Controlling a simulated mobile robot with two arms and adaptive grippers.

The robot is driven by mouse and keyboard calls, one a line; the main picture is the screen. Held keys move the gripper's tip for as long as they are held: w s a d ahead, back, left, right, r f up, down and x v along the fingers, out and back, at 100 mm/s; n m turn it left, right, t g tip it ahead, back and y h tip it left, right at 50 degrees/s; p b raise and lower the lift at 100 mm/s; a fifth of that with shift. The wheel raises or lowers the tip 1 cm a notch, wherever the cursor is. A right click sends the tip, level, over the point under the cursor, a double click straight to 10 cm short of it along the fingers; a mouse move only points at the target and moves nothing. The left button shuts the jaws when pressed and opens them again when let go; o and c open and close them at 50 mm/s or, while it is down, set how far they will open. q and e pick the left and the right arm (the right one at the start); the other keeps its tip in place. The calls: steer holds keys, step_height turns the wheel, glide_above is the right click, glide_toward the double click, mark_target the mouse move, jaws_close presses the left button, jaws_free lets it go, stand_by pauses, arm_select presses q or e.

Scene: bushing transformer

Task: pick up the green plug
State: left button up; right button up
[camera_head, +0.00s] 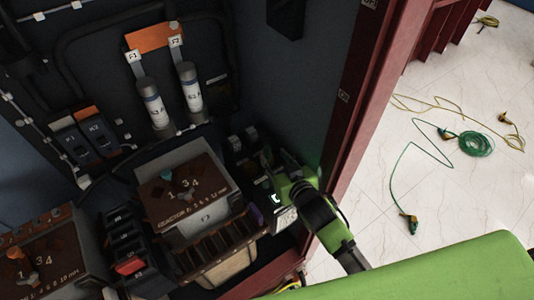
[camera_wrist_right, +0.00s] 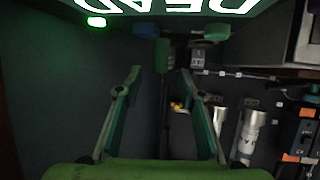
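My right gripper (camera_head: 272,168) is inside the dark cabinet, beside the brown reactor block. In the right wrist view its two fingers (camera_wrist_right: 160,74) are spread apart with nothing between them. Beyond the fingertips, below a lit panel, are a small green piece (camera_wrist_right: 162,55) and a rounder green piece (camera_wrist_right: 217,32); I cannot tell which, if either, is the green plug. A teal-green piece (camera_head: 166,175) sits on top of the reactor block. On the floor outside, a green cable has a green and yellow end (camera_head: 408,222). My left gripper is not in view.
The reactor block (camera_head: 190,195) stands left of my right gripper. The lit panel (camera_wrist_right: 180,8) shows large letters and a green light. Two white cylinders (camera_head: 155,105) stand at the back. The red cabinet frame (camera_head: 355,110) bounds the right side. Cables (camera_head: 476,143) lie on the white floor.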

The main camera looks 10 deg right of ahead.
mark_target(269, 152)
steer(key=shift+p+x, duration=0.45)
steer(key=shift+x, duration=2.05)
steer(key=shift+s+a+f, duration=0.1)
steer(key=shift+a, duration=0.05)
jaws_close()
